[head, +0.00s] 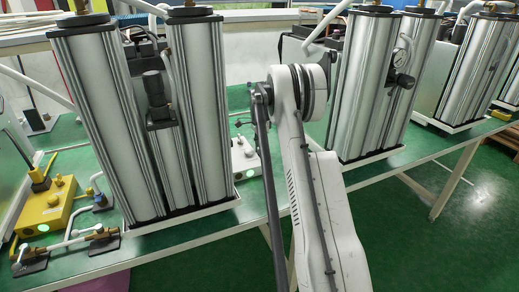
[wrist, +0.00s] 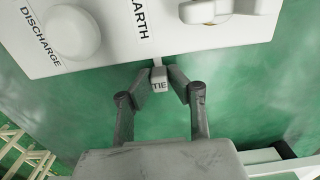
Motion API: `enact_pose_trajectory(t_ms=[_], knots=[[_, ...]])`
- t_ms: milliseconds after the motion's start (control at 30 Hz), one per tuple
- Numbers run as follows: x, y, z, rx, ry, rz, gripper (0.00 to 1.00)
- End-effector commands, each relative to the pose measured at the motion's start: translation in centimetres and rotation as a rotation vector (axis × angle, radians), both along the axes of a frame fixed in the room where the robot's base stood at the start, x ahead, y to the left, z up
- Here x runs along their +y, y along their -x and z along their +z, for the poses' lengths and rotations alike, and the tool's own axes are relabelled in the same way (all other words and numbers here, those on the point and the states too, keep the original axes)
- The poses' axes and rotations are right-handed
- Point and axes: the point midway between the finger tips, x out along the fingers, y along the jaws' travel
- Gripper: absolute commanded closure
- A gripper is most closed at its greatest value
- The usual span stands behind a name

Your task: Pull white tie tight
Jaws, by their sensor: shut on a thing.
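The white tie (wrist: 159,85), a small block marked "TIE", shows in the wrist view below the near edge of a white box (wrist: 100,40). A short pale stem joins the tie to the box's edge. My gripper (wrist: 160,76) has one dark finger on each side of the tie and is shut on it. The box carries the words "EARTH" and "DISCHARGE", a round white knob (wrist: 73,32) and a white lever (wrist: 220,12). In the head view, my arm hides my gripper, and the tie cannot be made out.
In the head view, tall metal column pairs (head: 100,120) (head: 362,90) stand on a green table (head: 180,245) on both sides of my arm. A white box (head: 243,157) sits between them. A yellow box (head: 45,207) and pipe fittings (head: 70,242) lie at left.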

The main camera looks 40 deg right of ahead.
Motion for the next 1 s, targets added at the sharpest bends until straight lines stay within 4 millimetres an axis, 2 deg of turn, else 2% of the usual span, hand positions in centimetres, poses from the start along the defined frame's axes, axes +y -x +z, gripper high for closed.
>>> enact_pose_trajectory(t_ms=[200,467,500,633,867,1000], knots=[[-2.9,0.9,0.0,-0.001,0.0,-0.003,1.0],[-3.2,1.0,0.0,-0.001,0.002,-0.001,1.0],[-3.3,1.0,0.0,-0.001,0.003,-0.002,0.83],[-3.2,1.0,0.0,-0.001,0.002,-0.001,0.65],[-3.1,1.0,0.0,-0.001,0.001,-0.001,0.65],[-3.1,0.9,0.7,-0.001,0.001,-0.001,0.65]])
